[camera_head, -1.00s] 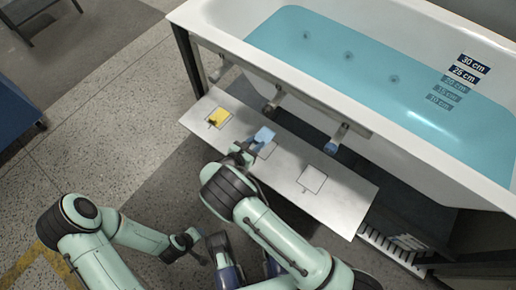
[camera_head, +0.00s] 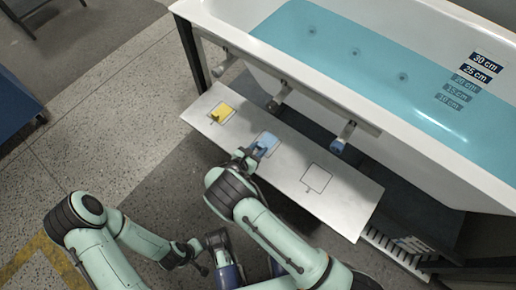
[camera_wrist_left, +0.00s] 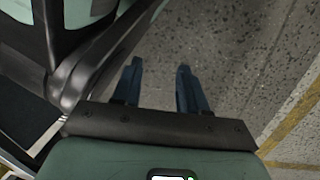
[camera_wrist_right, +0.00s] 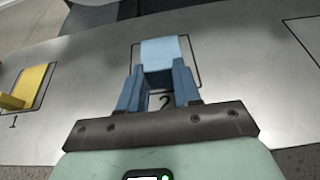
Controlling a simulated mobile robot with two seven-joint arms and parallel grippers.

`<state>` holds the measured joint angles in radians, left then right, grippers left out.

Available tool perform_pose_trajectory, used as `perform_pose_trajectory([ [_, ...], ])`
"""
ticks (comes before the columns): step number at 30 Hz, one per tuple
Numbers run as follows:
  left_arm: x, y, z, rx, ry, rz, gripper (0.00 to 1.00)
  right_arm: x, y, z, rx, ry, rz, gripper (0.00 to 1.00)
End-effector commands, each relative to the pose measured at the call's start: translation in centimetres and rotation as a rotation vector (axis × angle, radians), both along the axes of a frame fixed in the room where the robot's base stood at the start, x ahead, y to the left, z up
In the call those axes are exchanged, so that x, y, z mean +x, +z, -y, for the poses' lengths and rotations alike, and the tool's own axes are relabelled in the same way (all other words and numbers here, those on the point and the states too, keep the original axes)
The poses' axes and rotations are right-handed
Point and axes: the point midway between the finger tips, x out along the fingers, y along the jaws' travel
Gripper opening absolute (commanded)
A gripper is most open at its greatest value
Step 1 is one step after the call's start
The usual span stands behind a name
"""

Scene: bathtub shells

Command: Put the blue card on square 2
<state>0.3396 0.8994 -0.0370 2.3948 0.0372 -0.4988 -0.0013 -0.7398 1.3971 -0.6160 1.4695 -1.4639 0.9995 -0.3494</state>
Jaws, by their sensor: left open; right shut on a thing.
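The blue card (camera_wrist_right: 160,53) is in the jaws of my right gripper (camera_wrist_right: 158,82), which is shut on it. In the right wrist view the card lies within the outline of square 2 (camera_wrist_right: 191,51), and the printed 2 shows between the fingers. In the head view the blue card (camera_head: 266,141) is over the middle square of the grey board, with my right gripper (camera_head: 256,151) at its near edge. I cannot tell whether the card touches the board. My left gripper (camera_wrist_left: 157,86) is open and empty above the floor, away from the board.
A yellow card (camera_head: 222,112) lies on square 1 at the board's left; it also shows in the right wrist view (camera_wrist_right: 30,86). The right square (camera_head: 316,178) is empty. The grey board (camera_head: 345,205) stands before a bathtub (camera_head: 290,60) with water.

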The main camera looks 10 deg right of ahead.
Motion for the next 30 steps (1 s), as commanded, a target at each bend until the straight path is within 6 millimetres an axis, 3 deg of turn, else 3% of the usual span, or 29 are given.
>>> perform_pose_trajectory([
  [1,-0.1,-0.1,0.0,-0.001,0.000,-0.003,0.43,0.0,0.0,0.0,0.000,0.000,0.000,0.42],
  [3,-0.1,0.0,0.0,0.000,0.001,-0.002,0.43,0.0,0.0,0.0,0.000,0.000,0.000,0.58],
  [15,0.6,0.6,0.1,0.002,-0.001,0.021,0.43,0.0,0.6,0.0,0.001,0.000,0.001,0.58],
  [30,4.7,4.1,0.6,0.009,-0.010,0.159,0.43,-5.7,4.4,-7.4,0.000,0.003,0.000,0.58],
])
